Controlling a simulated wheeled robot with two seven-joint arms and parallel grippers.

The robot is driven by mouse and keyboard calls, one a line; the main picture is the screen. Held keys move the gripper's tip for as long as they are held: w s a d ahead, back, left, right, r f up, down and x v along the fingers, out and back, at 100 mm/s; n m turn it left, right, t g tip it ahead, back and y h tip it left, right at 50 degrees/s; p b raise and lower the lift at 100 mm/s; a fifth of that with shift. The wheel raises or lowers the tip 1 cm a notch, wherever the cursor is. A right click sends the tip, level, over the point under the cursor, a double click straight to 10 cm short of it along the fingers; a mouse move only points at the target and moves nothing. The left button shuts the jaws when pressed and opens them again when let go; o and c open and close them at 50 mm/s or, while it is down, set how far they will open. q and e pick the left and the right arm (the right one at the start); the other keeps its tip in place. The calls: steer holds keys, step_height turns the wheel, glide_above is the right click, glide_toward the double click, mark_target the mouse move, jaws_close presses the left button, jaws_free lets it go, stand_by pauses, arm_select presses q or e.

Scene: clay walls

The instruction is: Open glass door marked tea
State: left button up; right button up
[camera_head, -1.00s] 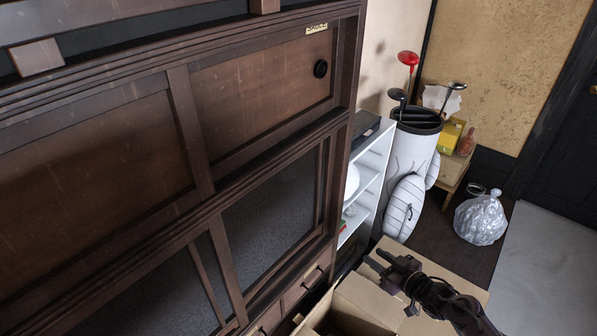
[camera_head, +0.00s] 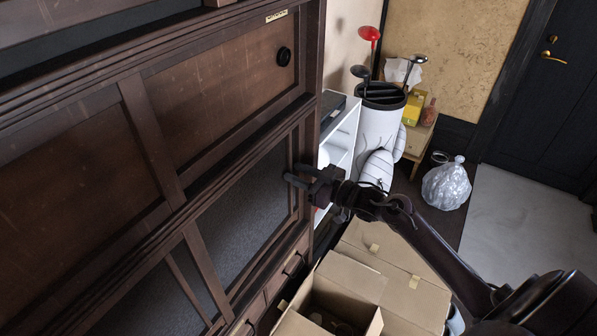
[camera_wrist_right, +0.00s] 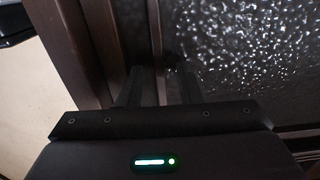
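A dark wooden cabinet fills the left of the head view. Its lower part has a textured grey glass door (camera_head: 245,215) in a dark wood frame, which looks shut. No tea mark is readable. My right gripper (camera_head: 287,174) is at the right edge of this glass door, its fingers pointing at the frame. In the right wrist view, the two fingers (camera_wrist_right: 158,88) stand apart with the dark frame ahead of them and speckled glass (camera_wrist_right: 245,55) to the right. I cannot tell whether they touch the wood. My left gripper is not in view.
An open cardboard box (camera_head: 345,290) stands below my right arm. A white shelf (camera_head: 343,135) and a white golf bag (camera_head: 380,130) stand right of the cabinet. A small pale label (camera_head: 276,16) and round black knob (camera_head: 284,56) are on the upper wooden panel.

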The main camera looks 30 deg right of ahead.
mark_target(215, 245)
steer(key=shift+w, duration=0.1)
steer(key=shift+c, duration=0.4)
jaws_close()
steer(key=shift+a, duration=0.1)
steer(key=s+a+p, duration=0.1)
steer(key=a, duration=0.2)
steer(key=s+a+p, duration=0.2)
steer(key=a, duration=0.1)
steer(key=s+a+p, duration=0.2)
steer(key=a, duration=0.1)
steer(key=shift+s+r, duration=0.2)
steer(key=s+a+p, duration=0.1)
steer(key=s+a, duration=0.1)
steer(key=a, duration=0.2)
steer(key=s+a+p, duration=0.1)
steer(key=s+a, duration=0.2)
steer(key=a, duration=0.2)
steer(key=s+a+p, duration=0.1)
steer(key=s+a, duration=0.2)
steer(key=a, duration=0.2)
steer(key=shift+s+a+f, duration=0.2)
steer(key=shift+o, duration=0.4)
jaws_free()
